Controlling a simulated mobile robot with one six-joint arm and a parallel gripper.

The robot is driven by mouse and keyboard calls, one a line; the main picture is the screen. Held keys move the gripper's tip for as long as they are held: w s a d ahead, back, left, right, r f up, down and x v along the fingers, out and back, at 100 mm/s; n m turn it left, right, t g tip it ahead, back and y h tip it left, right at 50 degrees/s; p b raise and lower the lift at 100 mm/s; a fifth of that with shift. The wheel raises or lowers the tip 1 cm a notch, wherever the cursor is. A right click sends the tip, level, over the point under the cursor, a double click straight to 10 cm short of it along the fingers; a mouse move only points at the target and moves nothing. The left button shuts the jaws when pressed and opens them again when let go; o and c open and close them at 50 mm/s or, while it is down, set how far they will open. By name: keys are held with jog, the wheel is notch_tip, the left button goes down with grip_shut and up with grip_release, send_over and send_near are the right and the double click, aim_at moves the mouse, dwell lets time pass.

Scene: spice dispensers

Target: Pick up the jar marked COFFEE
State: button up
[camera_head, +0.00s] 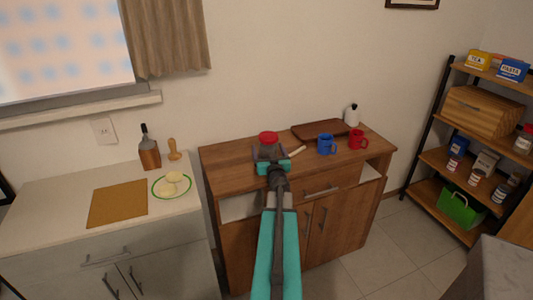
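A jar with a red lid (268,137) stands on the wooden cabinet, right beyond my gripper (270,157). My arm and gripper hide most of its body, and no label on it can be read. My gripper is low over the cabinet top at the jar. I cannot tell whether its fingers are open or shut, or whether they touch the jar. More jars stand on the rack at the right, such as a white-labelled jar (477,177) and a jar at the right edge (522,144). Their labels are too small to read, so I cannot tell which is COFFEE.
The wooden cabinet (228,160) also holds a blue mug (326,145), a red mug (357,139), a brown tray (318,129) and a white bottle (351,116). A white counter (60,204) is at the left. A grey surface (503,270) is at the lower right.

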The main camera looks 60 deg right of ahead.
jog(key=c, duration=1.6)
jog(key=shift+r, duration=0.25)
